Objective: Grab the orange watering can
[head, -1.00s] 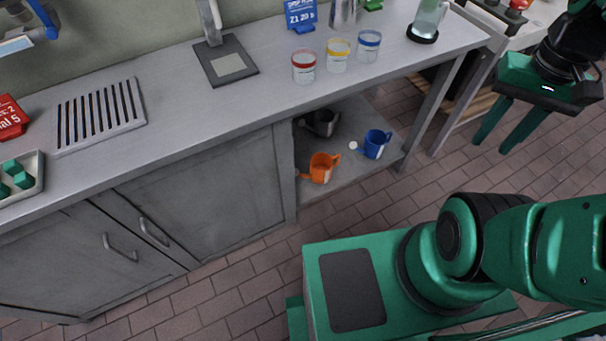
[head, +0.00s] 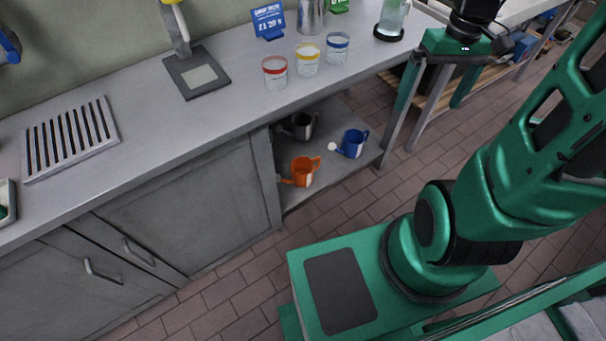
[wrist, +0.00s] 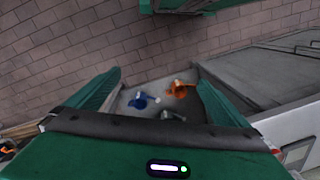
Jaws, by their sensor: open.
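The orange watering can (head: 304,171) stands on a low open shelf (head: 322,178) under the counter in the head view, near the shelf's left front. It also shows in the wrist view (wrist: 179,89), beyond my gripper. A blue watering can (head: 354,143) stands to its right, and a dark grey can (head: 301,125) stands behind it. My gripper (head: 437,75) is at the upper right of the head view, right of the counter end. In the wrist view its two fingers (wrist: 160,95) are spread apart with nothing held between them. It is apart from all the cans.
The grey counter (head: 140,130) lies above the shelf, carrying several tubs such as a red-banded one (head: 275,72). A counter leg (head: 398,115) bounds the shelf's right side, and a cabinet (head: 195,200) its left. The brick floor (head: 345,212) in front is clear.

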